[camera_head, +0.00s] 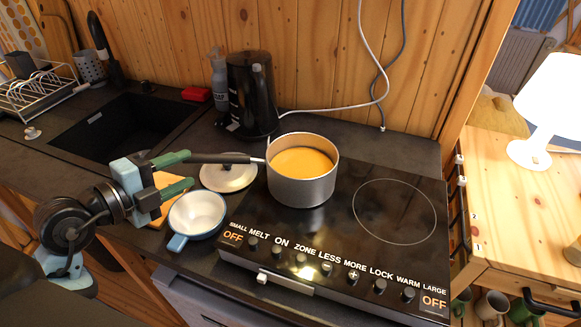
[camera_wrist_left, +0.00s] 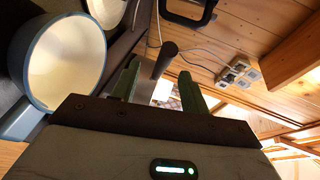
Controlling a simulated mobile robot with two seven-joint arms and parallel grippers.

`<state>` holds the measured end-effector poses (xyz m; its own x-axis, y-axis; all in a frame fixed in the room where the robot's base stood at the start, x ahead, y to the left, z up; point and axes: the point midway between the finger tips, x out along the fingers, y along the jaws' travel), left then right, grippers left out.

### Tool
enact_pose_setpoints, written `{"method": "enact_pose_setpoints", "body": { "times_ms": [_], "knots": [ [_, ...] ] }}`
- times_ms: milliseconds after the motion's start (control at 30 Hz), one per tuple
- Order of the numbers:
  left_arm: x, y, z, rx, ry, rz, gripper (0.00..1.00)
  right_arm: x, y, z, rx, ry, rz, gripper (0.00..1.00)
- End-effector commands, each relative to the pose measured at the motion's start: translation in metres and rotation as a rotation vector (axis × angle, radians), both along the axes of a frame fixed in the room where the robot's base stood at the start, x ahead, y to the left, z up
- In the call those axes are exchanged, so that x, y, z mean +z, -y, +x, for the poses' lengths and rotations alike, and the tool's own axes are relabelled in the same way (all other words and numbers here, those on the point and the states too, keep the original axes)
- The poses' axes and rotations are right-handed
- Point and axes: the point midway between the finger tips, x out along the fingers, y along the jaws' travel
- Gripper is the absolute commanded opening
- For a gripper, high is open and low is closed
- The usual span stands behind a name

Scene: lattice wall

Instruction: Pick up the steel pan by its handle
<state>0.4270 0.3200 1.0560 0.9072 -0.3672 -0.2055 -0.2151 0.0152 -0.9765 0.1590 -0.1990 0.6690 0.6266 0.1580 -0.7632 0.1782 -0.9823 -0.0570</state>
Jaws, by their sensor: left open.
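The steel pan (camera_head: 302,185), filled with orange liquid, stands upright on the black hob. Its long dark handle (camera_head: 225,159) points left toward my left gripper. My left gripper (camera_head: 191,168) is open, with its green fingers pointing right at the handle's end. In the head view the handle's end meets the upper finger's tip. In the left wrist view the dark handle (camera_wrist_left: 165,60) shows end-on between the two fingers (camera_wrist_left: 160,84). I cannot tell whether they touch. Nothing is held. My right gripper is not in view.
A blue-rimmed white pan (camera_head: 197,214) sits just below my left gripper, with a lid (camera_head: 229,174) beside it. A black kettle (camera_head: 252,95) stands behind the steel pan. A sink (camera_head: 125,125) lies at the back left. The hob's right ring (camera_head: 395,210) is clear.

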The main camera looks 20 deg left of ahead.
Motion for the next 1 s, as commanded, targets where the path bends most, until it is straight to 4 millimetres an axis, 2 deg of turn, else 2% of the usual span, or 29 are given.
{"method": "enact_pose_setpoints", "body": {
  "times_ms": [233,467,800,1000],
  "knots": [
    [-0.003,0.008,0.02,-0.002,0.001,-0.002,0.45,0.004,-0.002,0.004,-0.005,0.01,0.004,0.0],
    [-0.004,0.011,0.028,-0.001,0.001,-0.002,0.45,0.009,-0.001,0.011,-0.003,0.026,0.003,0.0],
    [-0.009,0.026,0.067,0.0,0.002,-0.001,0.45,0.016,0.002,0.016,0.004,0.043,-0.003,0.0],
    [-0.011,0.028,0.071,0.0,0.001,-0.001,0.45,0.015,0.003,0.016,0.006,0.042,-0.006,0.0]
  ]
}}
